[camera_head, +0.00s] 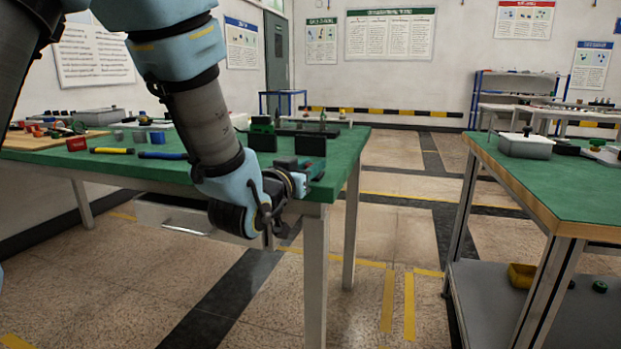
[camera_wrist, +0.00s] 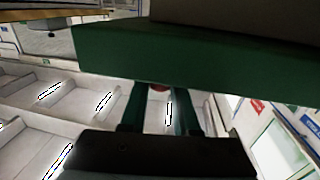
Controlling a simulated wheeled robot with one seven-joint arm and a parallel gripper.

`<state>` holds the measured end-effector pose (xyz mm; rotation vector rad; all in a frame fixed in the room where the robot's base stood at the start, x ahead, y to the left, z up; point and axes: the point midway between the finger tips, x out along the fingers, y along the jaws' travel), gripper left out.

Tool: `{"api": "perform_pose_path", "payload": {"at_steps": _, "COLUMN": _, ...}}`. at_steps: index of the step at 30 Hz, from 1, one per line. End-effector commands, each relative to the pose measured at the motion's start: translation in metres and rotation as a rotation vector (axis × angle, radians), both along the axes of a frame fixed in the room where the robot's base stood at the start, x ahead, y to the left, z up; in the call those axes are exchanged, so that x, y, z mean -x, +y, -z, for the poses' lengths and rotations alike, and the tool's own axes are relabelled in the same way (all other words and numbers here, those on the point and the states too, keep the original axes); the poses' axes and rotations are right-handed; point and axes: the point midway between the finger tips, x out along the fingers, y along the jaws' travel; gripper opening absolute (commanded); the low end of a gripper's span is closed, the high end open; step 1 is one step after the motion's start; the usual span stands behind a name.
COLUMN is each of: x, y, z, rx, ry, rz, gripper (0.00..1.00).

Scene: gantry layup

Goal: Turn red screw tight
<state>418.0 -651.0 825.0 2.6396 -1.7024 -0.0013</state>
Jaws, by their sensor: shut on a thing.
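The red screw shows in the wrist view as a small red rounded patch (camera_wrist: 158,87) just under the lower edge of a dark green block (camera_wrist: 190,60). My gripper (camera_wrist: 158,96) reaches it from below, with one dark finger on each side, shut on it. Most of the screw is hidden by the block and fingers. In the head view my gripper (camera_head: 286,190) is at the near right corner of the left green-topped table (camera_head: 345,150), beside a small green-and-dark fixture (camera_head: 312,168). The screw cannot be made out in the head view.
An open drawer (camera_head: 170,218) sticks out below the table's front, left of my gripper. Screwdriver-like tools (camera_head: 112,151), a red block (camera_head: 76,144) and dark upright plates (camera_head: 311,145) stand on the tabletop. A second green table (camera_head: 560,185) is at right, with clear floor between.

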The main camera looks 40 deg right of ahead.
Motion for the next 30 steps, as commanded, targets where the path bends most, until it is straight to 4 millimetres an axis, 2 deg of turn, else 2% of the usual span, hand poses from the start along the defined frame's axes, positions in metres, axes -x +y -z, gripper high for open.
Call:
{"api": "perform_pose_path", "payload": {"at_steps": 4, "x": -0.0054, "y": 0.0023, "z": 0.0023, "rx": 0.000, "ry": 0.000, "rz": 0.128, "gripper": 0.00}}
{"api": "perform_pose_path", "payload": {"at_steps": 18, "x": -0.0047, "y": 0.0003, "z": -0.0027, "rx": 0.000, "ry": 0.000, "rz": 0.555, "gripper": 0.00}}
{"api": "perform_pose_path", "payload": {"at_steps": 30, "x": -0.0026, "y": -0.0007, "z": -0.0022, "rx": 0.000, "ry": -0.001, "rz": 0.768, "gripper": 0.00}}
